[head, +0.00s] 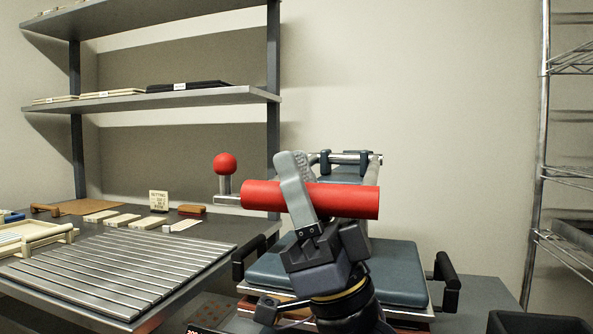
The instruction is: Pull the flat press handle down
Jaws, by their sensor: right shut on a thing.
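The flat press (395,268) stands on the table at the lower middle right, with a blue-grey upper plate and black side grips. Its handle (350,201) is a thick red tube lying roughly level above the plate. My right gripper (297,190) comes up from below and is shut on the red handle left of its middle. The near finger crosses in front of the tube; the far finger is hidden. My right wrist hides part of the press. My left gripper is out of view.
A red ball knob (225,164) on a metal post stands just left of the handle. A slatted metal rack (115,268) and small blocks lie on the left table. A shelf unit (160,97) is behind, a wire rack (570,172) at right. The space above the handle is clear.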

